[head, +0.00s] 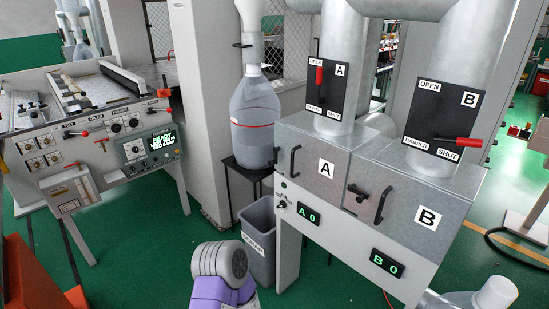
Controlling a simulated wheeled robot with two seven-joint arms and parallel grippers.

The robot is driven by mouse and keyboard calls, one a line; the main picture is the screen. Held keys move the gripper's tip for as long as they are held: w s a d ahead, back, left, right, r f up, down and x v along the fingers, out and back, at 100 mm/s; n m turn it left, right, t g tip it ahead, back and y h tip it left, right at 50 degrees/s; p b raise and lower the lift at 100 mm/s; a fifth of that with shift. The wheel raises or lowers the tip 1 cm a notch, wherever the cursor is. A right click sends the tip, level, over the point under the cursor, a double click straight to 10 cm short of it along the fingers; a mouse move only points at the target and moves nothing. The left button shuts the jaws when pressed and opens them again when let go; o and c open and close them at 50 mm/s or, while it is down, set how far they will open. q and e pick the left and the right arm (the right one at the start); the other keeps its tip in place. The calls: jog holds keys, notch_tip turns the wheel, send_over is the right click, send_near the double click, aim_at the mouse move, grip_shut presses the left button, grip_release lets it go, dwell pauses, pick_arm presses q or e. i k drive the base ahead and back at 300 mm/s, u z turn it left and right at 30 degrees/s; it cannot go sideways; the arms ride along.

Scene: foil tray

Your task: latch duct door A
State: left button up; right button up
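Duct door A (312,183) is a grey metal door with a white "A" label on the left half of the duct box. It looks closed or nearly so; I cannot tell if it sits fully flush. It has a black bar handle (294,162). A small black latch (277,154) stands upright at its left edge. Duct door B (407,226) is to its right, with a black handle (381,206) and a black latch (358,192) lying roughly sideways. Neither gripper is in view; a purple and grey link of my arm shows at the bottom.
Damper panel A (338,87) has its red lever up toward OPEN; panel B's red lever (458,142) lies sideways. Displays read "A 0" (308,214) and "B 0" (387,263). A grey bin (258,232) and a large jug (254,118) stand left of the box.

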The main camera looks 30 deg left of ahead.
aim_at(276, 150)
jog(key=u, duration=1.85)
jog(key=i, duration=1.4)
jog(key=z, duration=1.75)
